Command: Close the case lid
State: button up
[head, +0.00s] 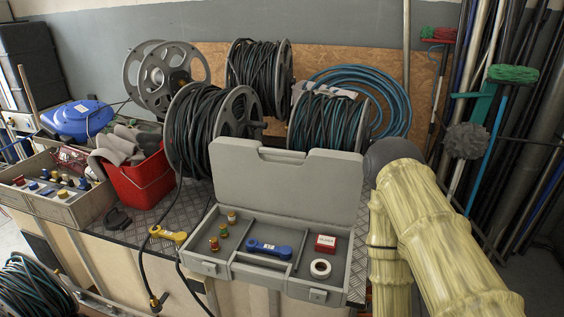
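A grey plastic case (225,264) stands near the front edge of the workbench. Its lid (290,185) is raised, standing up at the back of the tray. Inside the tray are several small brass and coloured fittings (223,230), a blue tool (268,249), a red box (325,243) and a white tape roll (320,268). My arm, in a yellowish sleeve, comes up at the right, beside the case. Its dark rounded upper part is close to the lid's right edge; I cannot tell whether they touch. My gripper does not show.
Several hose reels (205,125) stand behind the case. A red bucket (140,180) and a fittings crate (62,207) stand to the left. A yellow nozzle (168,236) and dark hose lie just left of the case. Poles and brushes (512,74) lean at the right.

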aim_at(323, 185)
jog(key=u, duration=0.05)
jog(key=k, duration=0.25)
jog(key=z, duration=0.75)
jog(key=i, duration=0.65)
jog(key=u, duration=1.2)
